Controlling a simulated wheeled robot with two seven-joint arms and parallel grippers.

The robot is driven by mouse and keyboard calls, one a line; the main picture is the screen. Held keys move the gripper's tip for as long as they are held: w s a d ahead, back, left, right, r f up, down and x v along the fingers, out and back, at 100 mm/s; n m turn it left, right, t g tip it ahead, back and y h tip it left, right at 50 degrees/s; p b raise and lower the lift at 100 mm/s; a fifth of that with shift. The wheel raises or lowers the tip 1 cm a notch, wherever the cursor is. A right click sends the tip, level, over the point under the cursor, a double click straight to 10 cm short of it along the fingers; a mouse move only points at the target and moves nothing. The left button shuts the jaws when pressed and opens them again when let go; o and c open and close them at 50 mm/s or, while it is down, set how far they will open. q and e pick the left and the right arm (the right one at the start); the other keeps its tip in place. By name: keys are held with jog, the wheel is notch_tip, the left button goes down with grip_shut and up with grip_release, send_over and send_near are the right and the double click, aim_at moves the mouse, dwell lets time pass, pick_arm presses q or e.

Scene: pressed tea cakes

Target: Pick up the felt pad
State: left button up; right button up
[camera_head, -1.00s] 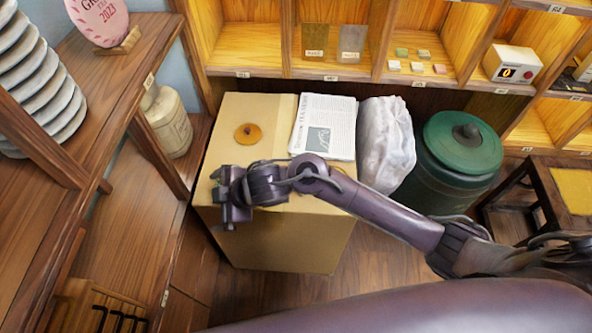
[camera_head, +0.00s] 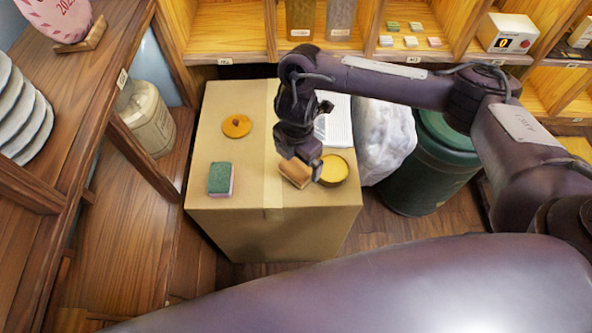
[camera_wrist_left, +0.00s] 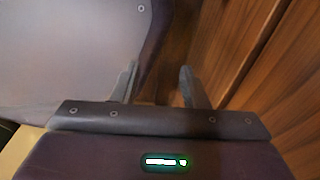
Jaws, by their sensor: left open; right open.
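My right gripper (camera_head: 303,170) points down over the front right of a cardboard box (camera_head: 245,225), open. A small brown block (camera_head: 292,174) lies right at its fingertips, partly covered by them. I cannot tell whether the fingers touch it. A green block with a pink side (camera_head: 220,179) lies apart at the front left of the box top. I cannot tell for certain which block is the felt pad. My left gripper (camera_wrist_left: 160,85) is open and empty in the left wrist view, close to wood panelling; it is outside the head view.
A white bag (camera_head: 386,140) and green drum (camera_head: 436,165) stand right. Shelves stand left.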

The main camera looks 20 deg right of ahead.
aim_at(296, 167)
notch_tip(296, 167, down, 5)
jog(key=shift+w+r+b, duration=0.1)
jog(key=shift+r+b, duration=0.05)
jog(key=shift+b, duration=0.7)
jog(key=c, duration=1.1)
jog(key=shift+a+r+p, duration=0.1)
jog(key=shift+r+p, duration=0.25)
jog(key=shift+r, duration=0.25)
notch_tip(296, 167, up, 19)
jog(key=p, duration=0.6)
